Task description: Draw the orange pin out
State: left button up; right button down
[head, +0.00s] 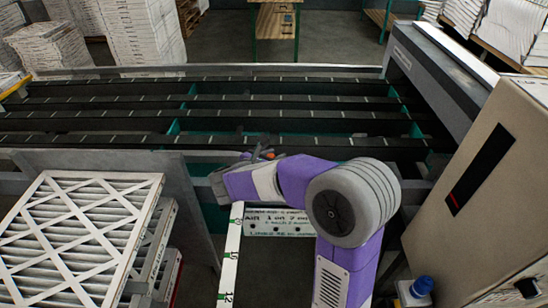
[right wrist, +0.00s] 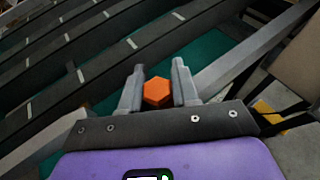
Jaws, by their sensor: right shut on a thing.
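The orange pin (right wrist: 157,92) shows its six-sided head between the two grey fingers of my right gripper (right wrist: 158,76) in the right wrist view. My right gripper is shut on it. My left gripper is in neither view.
The conveyor (head: 150,122) with dark belts runs across behind my right gripper. A stack of framed filters (head: 75,240) stands at the left. A tall beige cabinet (head: 480,190) stands close on the right. A white lettered board (head: 280,222) lies below my arm.

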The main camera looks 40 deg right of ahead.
notch_tip(320, 180, up, 9)
jog(key=p, duration=0.9)
